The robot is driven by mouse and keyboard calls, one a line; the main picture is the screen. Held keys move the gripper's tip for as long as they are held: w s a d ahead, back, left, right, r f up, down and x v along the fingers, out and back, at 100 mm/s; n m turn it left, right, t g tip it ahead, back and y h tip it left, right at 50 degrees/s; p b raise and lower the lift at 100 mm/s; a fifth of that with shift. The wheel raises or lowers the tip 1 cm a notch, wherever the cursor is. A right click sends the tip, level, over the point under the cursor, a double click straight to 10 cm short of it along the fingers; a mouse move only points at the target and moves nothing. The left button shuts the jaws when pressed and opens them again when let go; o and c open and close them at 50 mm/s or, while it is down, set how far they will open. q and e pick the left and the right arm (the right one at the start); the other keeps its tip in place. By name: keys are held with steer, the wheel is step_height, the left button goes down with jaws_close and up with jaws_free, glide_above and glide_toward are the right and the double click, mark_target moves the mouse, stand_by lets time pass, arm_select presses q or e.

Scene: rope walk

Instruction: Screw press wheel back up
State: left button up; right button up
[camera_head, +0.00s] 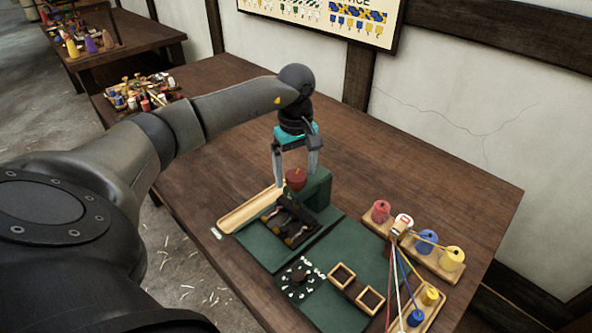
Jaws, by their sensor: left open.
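I cannot tell whether the fingers touch the wheel. My right gripper is out of view.
A wooden trough (248,210) lies left of the press. To the right are two square wooden frames (357,288), spools of coloured yarn (452,259) and taut strands. A black patch with white scraps (298,280) lies in front. The table behind the press is clear.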

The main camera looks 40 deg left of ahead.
arm_select(q)
steer(key=shift+c, duration=0.3)
steer(key=c, duration=1.3)
